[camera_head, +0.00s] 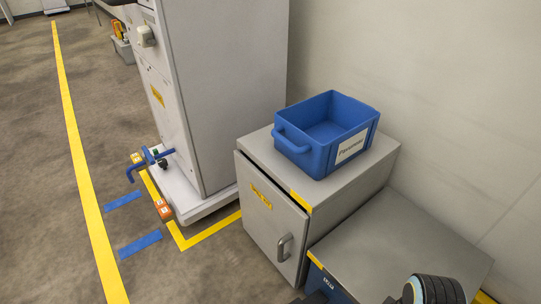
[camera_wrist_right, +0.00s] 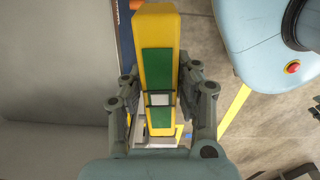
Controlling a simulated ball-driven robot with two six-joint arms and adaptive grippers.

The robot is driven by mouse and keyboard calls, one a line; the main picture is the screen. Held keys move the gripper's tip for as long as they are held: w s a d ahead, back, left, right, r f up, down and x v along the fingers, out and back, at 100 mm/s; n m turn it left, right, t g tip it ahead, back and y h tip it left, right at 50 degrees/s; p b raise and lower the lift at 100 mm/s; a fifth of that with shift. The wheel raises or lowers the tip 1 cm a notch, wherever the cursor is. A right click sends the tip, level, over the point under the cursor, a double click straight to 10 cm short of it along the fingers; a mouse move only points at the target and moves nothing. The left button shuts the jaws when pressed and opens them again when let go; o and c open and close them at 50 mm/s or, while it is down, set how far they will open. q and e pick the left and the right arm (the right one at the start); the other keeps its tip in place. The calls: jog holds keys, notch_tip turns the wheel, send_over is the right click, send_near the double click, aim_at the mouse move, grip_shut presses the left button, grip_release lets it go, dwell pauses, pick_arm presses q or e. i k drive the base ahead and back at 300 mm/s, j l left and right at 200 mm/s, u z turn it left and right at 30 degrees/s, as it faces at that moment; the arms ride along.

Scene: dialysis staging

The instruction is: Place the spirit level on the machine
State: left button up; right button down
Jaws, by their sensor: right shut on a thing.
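The spirit level (camera_wrist_right: 155,25) is a yellow bar with green panels and a pale window. It shows in the right wrist view, upright in the picture, between the fingers of my right gripper (camera_wrist_right: 161,88). That gripper is shut on it, one grey finger on each side. A tall grey cabinet (camera_head: 235,85), which looks like the machine, stands at the upper middle of the head view on a pale base. Its top is out of the picture. The level and both grippers are not seen in the head view.
A low grey cabinet (camera_head: 262,215) carries an empty-looking blue bin (camera_head: 308,160) with a label. A lower grey-topped unit (camera_head: 405,245) stands beside it at the front right. Blue pipes (camera_head: 150,160) stick out near the machine's base. Open floor (camera_head: 35,180) lies left of the yellow line.

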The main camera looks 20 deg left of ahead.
aim_at(180, 194)
jog(key=k+u, duration=0.15)
jog(key=u, duration=0.25)
jog(key=k+u, duration=0.1)
jog(key=u, duration=0.3)
jog(key=k+j+u, duration=0.1)
jog(key=u, duration=0.3)
jog(key=i+j+u, duration=0.3)
jog(key=i, duration=0.4)
jog(key=i+u, duration=0.25)
jog(key=i, duration=0.45)
